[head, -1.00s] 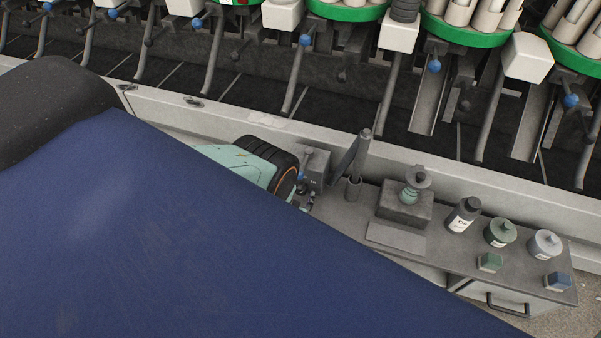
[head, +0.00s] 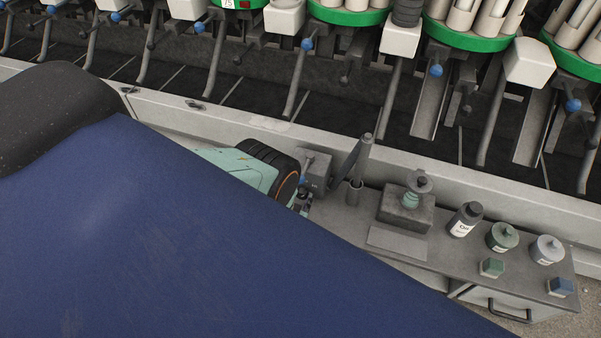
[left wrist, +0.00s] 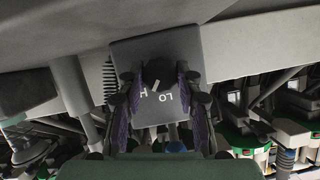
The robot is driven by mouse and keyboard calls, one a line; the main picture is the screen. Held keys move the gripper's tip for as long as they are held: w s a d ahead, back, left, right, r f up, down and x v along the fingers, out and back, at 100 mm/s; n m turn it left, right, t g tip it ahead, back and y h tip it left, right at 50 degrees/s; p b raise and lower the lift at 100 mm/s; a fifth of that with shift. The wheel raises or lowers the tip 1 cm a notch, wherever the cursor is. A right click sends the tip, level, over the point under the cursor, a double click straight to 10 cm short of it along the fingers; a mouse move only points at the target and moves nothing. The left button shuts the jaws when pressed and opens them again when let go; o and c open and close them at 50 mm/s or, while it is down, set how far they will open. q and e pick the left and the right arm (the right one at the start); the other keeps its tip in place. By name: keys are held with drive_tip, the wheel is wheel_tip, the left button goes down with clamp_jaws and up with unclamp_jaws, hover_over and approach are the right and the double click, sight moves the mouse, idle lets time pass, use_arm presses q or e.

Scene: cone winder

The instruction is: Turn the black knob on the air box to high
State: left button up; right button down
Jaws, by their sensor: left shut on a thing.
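The air box (head: 316,168) is a small grey box by the machine's rail in the head view. Its grey face plate (left wrist: 185,55) fills the middle of the left wrist view. The black knob (left wrist: 158,71) sits on that plate, with LO and a partly covered H printed beneath it. A pale mark on the knob slants down-left, toward the H side. My left gripper (left wrist: 159,80) has its purple-padded fingers on both sides of the knob, shut on it. In the head view the left gripper (head: 302,200) is small and partly hidden. My right gripper is in neither view.
A grey bench top (head: 340,219) right of the air box carries an upright post (head: 360,160), a block with a spool (head: 405,207), a dark bottle (head: 465,220) and lidded jars. The winder with green discs (head: 470,35) runs behind. A large blue surface covers the foreground.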

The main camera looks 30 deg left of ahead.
use_arm(q)
drive_tip(key=shift+w+d+m+y, duration=0.1)
drive_tip(key=shift+w+m+y, duration=0.05)
drive_tip(key=shift+m+y, duration=0.7)
drive_tip(key=o, duration=1.1)
drive_tip(key=shift+o, duration=0.2)
drive_tip(key=shift+r, duration=5)
drive_tip(key=shift+s, duration=0.2)
